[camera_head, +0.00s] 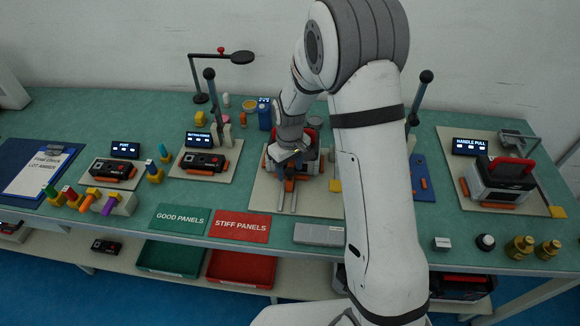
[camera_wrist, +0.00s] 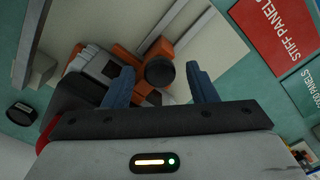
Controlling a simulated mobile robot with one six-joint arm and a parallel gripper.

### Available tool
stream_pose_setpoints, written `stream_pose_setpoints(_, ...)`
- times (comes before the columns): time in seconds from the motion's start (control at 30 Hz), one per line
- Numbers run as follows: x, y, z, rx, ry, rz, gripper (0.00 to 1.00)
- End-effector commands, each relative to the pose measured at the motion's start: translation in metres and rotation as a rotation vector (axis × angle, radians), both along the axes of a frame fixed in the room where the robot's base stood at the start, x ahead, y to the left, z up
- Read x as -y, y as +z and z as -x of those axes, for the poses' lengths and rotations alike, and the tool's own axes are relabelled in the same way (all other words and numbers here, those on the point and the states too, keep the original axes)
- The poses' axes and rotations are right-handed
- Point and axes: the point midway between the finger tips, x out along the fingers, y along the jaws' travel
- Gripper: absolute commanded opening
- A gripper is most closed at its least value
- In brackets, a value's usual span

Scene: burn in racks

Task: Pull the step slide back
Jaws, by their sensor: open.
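The step slide (camera_wrist: 188,52) appears to be the orange carriage with a round dark knob (camera_wrist: 160,71) in the wrist view. In the head view, its orange part (camera_head: 289,185) shows at the pale rails (camera_head: 287,202) on the middle station's board. My gripper (camera_wrist: 162,82) is open, with one blue finger on each side of the knob in the picture. Whether the fingers touch the knob or how deep they reach cannot be told. In the head view, my gripper (camera_head: 290,172) is over the slide and partly hides it.
A black and red device (camera_head: 308,150) stands behind the slide, partly hidden by my arm. The green GOOD PANELS card (camera_head: 180,218) and red STIFF PANELS card (camera_head: 241,226) lie at front left. A grey box (camera_head: 319,234) lies at the front edge. A lever post (camera_head: 213,95) stands left.

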Motion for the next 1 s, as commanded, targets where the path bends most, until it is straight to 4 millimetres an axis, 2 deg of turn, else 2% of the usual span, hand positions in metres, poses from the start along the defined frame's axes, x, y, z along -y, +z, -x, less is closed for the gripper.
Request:
stream_pose_setpoints(0.07,0.000,0.000,0.000,0.000,0.000,0.000,0.47)
stream_pose_setpoints(0.63,0.000,0.001,-0.001,0.002,0.000,-0.002,0.00)
stream_pose_setpoints(0.83,-0.003,0.000,0.007,0.005,0.001,-0.002,0.00)
stream_pose_setpoints(1.0,-0.009,-0.001,0.039,0.004,0.004,-0.003,0.00)
